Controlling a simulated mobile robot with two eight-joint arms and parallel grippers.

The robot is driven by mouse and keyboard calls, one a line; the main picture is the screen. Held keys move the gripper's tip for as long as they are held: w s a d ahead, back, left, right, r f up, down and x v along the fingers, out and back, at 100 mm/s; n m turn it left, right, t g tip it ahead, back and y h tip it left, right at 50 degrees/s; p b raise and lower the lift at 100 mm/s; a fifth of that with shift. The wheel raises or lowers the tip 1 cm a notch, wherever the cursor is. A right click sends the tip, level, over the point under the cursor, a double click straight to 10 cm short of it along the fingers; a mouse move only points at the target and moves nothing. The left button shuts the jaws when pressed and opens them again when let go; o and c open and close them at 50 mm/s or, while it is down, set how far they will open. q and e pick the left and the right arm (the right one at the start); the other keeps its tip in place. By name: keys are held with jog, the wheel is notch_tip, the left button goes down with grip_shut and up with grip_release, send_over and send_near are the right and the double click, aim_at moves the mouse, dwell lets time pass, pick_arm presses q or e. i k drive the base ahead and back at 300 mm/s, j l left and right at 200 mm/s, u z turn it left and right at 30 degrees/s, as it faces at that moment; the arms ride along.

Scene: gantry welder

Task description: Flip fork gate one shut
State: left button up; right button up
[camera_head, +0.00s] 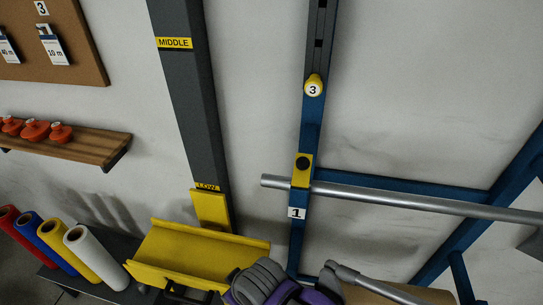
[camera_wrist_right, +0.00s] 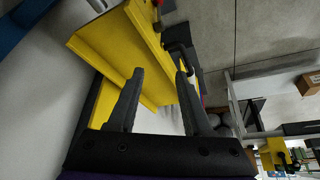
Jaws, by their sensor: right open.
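Fork gate one is a yellow block with a black round knob (camera_head: 302,164) on the blue post (camera_head: 298,235), just above a white plate marked 1 (camera_head: 297,213). It lies in line with the post, and its lower end appears to cross in front of a grey metal rod (camera_head: 420,202). Whether it is latched cannot be told. My right gripper (camera_wrist_right: 160,75) is open and empty in the right wrist view, with a yellow trough beyond its fingers. Purple and grey parts of mine show at the bottom of the head view, below the gate and apart from it. My left gripper is not identifiable.
The yellow trough (camera_head: 196,251) juts from a dark column marked MIDDLE and LOW (camera_head: 190,90), left of the post. Coloured rolls (camera_head: 91,257) lie at lower left. Bare wall lies between column and post.

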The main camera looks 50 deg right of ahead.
aim_at(303, 162)
jog(key=k+l+u, duration=0.4)
jog(key=k+u, duration=0.35)
jog(key=k, duration=0.15)
